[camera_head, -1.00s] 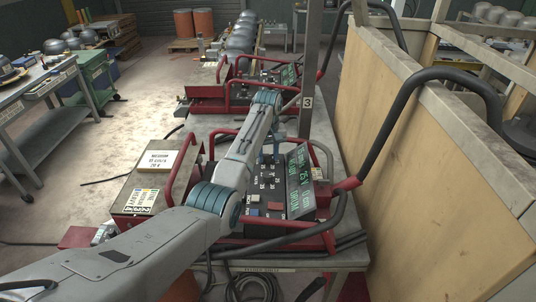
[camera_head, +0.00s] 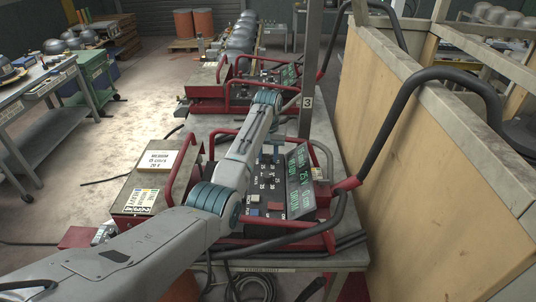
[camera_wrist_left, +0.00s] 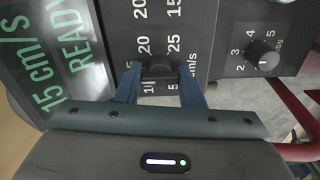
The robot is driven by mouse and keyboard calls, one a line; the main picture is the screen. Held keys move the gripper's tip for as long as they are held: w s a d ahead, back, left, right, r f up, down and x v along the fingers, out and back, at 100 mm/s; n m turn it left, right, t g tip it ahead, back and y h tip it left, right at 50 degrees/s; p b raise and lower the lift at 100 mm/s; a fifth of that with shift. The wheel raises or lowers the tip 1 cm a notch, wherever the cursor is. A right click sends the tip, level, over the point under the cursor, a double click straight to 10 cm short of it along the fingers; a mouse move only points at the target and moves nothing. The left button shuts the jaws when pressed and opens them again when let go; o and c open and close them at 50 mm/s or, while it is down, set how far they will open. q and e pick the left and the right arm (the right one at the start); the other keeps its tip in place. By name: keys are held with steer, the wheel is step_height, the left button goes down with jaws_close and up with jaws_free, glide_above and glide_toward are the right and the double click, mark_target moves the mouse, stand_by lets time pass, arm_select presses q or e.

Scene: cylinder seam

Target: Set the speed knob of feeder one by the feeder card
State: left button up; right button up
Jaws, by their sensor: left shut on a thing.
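The speed knob (camera_wrist_left: 160,68) is a black round knob on a dark panel in the left wrist view, among scale numbers marked cm/s. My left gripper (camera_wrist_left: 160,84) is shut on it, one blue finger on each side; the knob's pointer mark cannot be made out. The panel's tilted display (camera_wrist_left: 52,50) shows green text that reads "15 cm/s READY". A white card (camera_head: 157,162) lies on the box left of the panel; its print is too small to read. My right gripper is out of view.
A second black knob (camera_wrist_left: 263,55) with a 1 to 5 scale sits right of the gripper in the wrist view. Red guard rails (camera_head: 270,235) frame the nearer panel. A similar feeder (camera_head: 250,80) stands behind. A wooden partition (camera_head: 430,150) rises on the right.

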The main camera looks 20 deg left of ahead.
arm_select(q)
steer(key=shift+r, duration=0.15)
steer(key=o, duration=0.8)
steer(key=shift+r+b, duration=0.35)
steer(key=shift+r, duration=0.05)
step_height(320, 180, up, 7)
steer(key=b, duration=0.3)
steer(key=shift+f, duration=0.1)
steer(key=shift+r+p, duration=1.2)
steer(key=shift+r, duration=0.4)
steer(key=shift+f, duration=0.15)
